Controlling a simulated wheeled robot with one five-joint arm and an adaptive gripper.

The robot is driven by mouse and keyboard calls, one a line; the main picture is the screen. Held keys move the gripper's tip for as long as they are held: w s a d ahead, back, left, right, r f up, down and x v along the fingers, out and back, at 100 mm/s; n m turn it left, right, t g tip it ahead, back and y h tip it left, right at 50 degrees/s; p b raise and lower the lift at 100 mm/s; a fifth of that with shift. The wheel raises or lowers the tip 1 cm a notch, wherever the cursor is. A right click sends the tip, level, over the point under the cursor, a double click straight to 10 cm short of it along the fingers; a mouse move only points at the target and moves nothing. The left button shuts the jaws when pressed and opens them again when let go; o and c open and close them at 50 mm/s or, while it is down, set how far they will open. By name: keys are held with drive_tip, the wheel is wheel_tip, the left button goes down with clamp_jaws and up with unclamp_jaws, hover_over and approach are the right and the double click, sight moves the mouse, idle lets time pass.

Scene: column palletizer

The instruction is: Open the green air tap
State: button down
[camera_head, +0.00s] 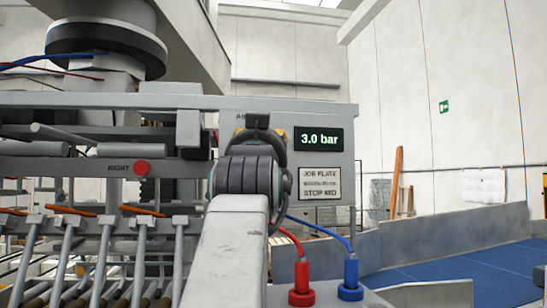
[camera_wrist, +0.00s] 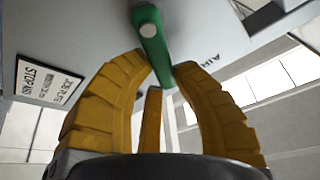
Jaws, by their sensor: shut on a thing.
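The green air tap (camera_wrist: 152,42) shows in the wrist view as a bar-shaped green handle with a pale round pivot at its top, next to the word AIR on the grey panel. My gripper (camera_wrist: 164,74) has yellow ribbed fingers shut on the lower end of the handle. The handle hangs a little tilted, its lower end to the right in that view. In the head view my arm hides the tap and most of the gripper. A display (camera_head: 319,139) on the panel reads 3.0 bar.
A job plate (camera_head: 320,184) below the display reads STOP MID; it also shows in the wrist view (camera_wrist: 45,82). A red knob (camera_head: 142,167) marked RIGHT is at left. Red (camera_head: 301,283) and blue (camera_head: 350,277) hose fittings stand low, right of my arm. Rollers lie at lower left.

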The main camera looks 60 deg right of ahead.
drive_tip(key=shift+a+r, duration=0.25)
drive_tip(key=shift+r, duration=0.15)
drive_tip(key=c, duration=1.4)
unclamp_jaws()
drive_tip(key=o, duration=0.5)
drive_tip(key=shift+d+f, duration=0.15)
drive_tip(key=shift+f, duration=0.1)
drive_tip(key=shift+c, duration=0.2)
drive_tip(key=v, duration=0.7)
drive_tip(key=shift+a, duration=0.25)
drive_tip(key=shift+s+f, duration=0.1)
drive_tip(key=shift+c, duration=0.4)
